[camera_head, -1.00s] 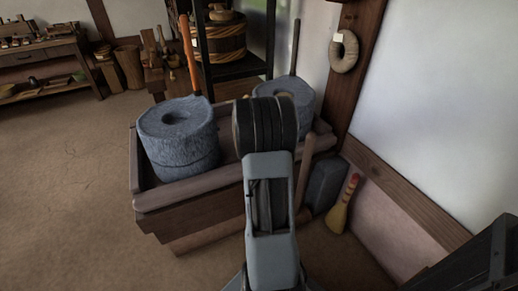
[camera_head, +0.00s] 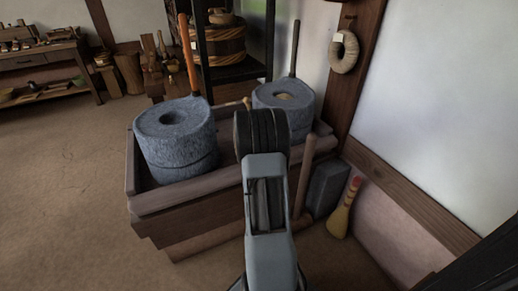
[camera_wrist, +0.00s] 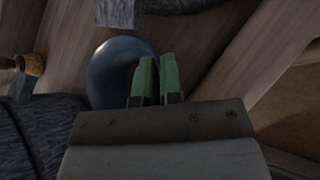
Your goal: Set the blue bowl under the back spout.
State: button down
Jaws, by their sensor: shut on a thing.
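In the wrist view, my gripper (camera_wrist: 158,78) has its green fingers closed together at the right side of the round, dark blue bowl (camera_wrist: 112,68), holding it by the rim. The bowl is over the wooden trough boards; I cannot tell whether it touches them. A grey stone spout (camera_wrist: 115,12) juts in at the top, just beyond the bowl and apart from it in the picture. In the head view, the back quern (camera_head: 283,97) stands at the right rear of the trough (camera_head: 190,196). My arm hides the bowl, the gripper and the spout there.
The front quern (camera_head: 176,140) with an orange handle (camera_head: 188,58) stands at the trough's left. A brush (camera_wrist: 27,65) lies left of the bowl. A wooden post (camera_head: 304,175), a dark block (camera_head: 327,188) and a yellow whisk (camera_head: 344,208) stand right of the trough.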

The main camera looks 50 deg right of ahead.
jog(key=shift+f, duration=0.15)
jog(key=c, duration=1.3)
grip_release()
